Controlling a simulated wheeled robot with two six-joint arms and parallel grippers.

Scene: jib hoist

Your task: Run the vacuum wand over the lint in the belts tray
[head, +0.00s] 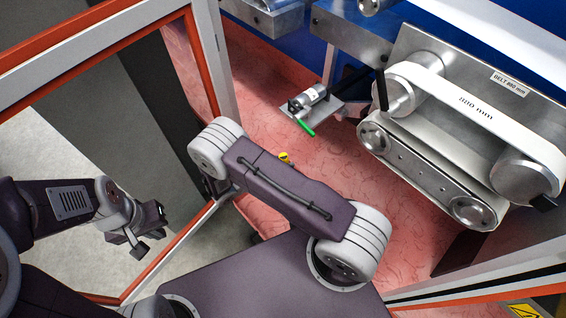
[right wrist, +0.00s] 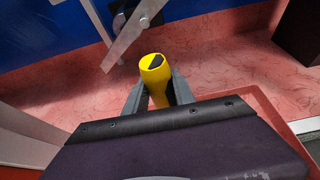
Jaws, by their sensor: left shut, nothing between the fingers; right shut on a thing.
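My right gripper (right wrist: 157,90) is shut on a yellow-topped thing (right wrist: 155,70) with a black mark on its end, possibly the vacuum wand. Its yellow end also shows in the head view (head: 285,157) beside my right forearm, which hides the gripper there. The rest of it is hidden. My left gripper (head: 140,238) is shut and empty at the left, over the grey floor. A red rim (right wrist: 262,100), possibly of the belts tray, shows behind the right gripper in the right wrist view. I cannot make out any lint.
A belt unit (head: 440,125) labelled 880 mm hangs at the right. A small metal part with a green lever (head: 305,127) sits left of it. An orange and white frame (head: 212,70) stands at the left. Bare pink surface (head: 340,170) lies between.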

